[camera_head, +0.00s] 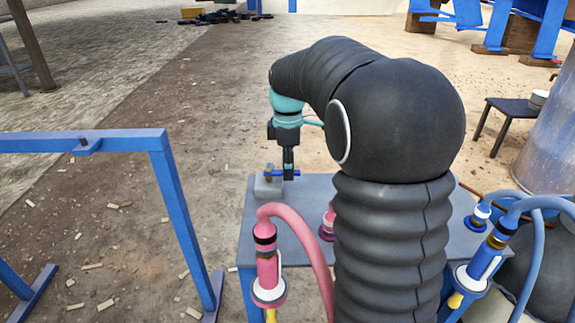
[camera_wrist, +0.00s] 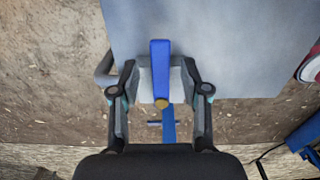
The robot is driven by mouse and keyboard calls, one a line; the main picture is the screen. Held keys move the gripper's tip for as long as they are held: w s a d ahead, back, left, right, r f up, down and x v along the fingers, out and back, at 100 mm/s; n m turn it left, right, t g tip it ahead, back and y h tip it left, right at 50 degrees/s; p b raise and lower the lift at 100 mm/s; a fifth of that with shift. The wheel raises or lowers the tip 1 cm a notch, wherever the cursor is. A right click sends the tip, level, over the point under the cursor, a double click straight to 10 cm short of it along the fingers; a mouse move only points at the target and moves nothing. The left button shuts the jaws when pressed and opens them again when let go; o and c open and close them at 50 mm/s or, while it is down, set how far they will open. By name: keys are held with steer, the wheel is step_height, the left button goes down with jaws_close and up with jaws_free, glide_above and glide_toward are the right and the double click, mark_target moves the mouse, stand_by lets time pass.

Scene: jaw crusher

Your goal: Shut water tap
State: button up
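The water tap (camera_head: 268,188) is a small grey body with a blue lever handle, at the left edge of a grey table (camera_head: 325,262) in the head view. In the wrist view the blue handle (camera_wrist: 160,62) points up the picture, over the pale grey tap body (camera_wrist: 147,88), with a brass-coloured spot at its lower end. My gripper (camera_head: 288,170) points down over the tap. In the wrist view my gripper (camera_wrist: 160,72) is open, one finger on each side of the handle, with gaps between. Whether the fingers touch the tap body cannot be told.
Pink hose fittings (camera_head: 268,275) stand on the table's near side, and blue hose fittings (camera_head: 475,272) on the right. A blue metal frame (camera_head: 180,215) stands to the left. A dark stool (camera_head: 510,107) is at the right. The dirt ground beyond the table is mostly clear.

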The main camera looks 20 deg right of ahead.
steer(key=shift+r, duration=0.15)
step_height(320, 180, up, 12)
stand_by(0.5)
stand_by(0.3)
